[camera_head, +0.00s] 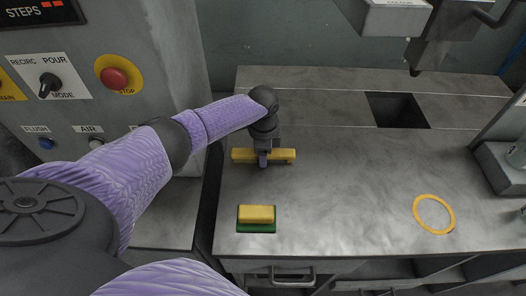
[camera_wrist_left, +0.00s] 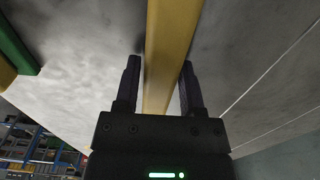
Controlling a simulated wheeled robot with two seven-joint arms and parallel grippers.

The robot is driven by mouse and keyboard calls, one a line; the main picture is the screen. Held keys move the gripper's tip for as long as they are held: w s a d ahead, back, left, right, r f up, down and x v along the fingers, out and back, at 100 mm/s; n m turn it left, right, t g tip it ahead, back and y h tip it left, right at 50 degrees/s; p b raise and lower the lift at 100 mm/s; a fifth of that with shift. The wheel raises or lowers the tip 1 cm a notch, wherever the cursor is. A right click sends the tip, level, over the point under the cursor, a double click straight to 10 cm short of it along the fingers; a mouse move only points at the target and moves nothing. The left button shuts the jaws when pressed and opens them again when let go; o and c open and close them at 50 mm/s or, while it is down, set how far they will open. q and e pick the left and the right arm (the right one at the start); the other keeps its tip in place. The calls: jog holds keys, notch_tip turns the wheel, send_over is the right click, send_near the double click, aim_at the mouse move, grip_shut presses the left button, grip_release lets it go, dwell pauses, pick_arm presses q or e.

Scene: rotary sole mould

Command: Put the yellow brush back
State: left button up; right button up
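A long yellow bar, which I take to be the yellow brush (camera_head: 283,155), lies crosswise at the left of the metal worktop. My left gripper (camera_head: 263,160) points down over its middle, with one finger in front of it. In the left wrist view the yellow bar (camera_wrist_left: 168,50) runs between the two fingers of my left gripper (camera_wrist_left: 161,65). Whether both fingers press on it is unclear. Its bristles, if any, are hidden. My right gripper is not in view.
A yellow block (camera_head: 256,214) sits on a green base (camera_head: 257,230) near the front left edge. A yellow ring (camera_head: 434,214) lies at the right. A dark square opening (camera_head: 397,110) is at the back. A control panel with a red button (camera_head: 115,78) stands left. The worktop's middle is clear.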

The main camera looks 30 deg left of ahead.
pick_arm(q)
jog(key=shift+o, duration=1.3)
notch_tip(320, 180, up, 12)
jog(key=p, duration=0.3)
jog(key=shift+r, duration=0.15)
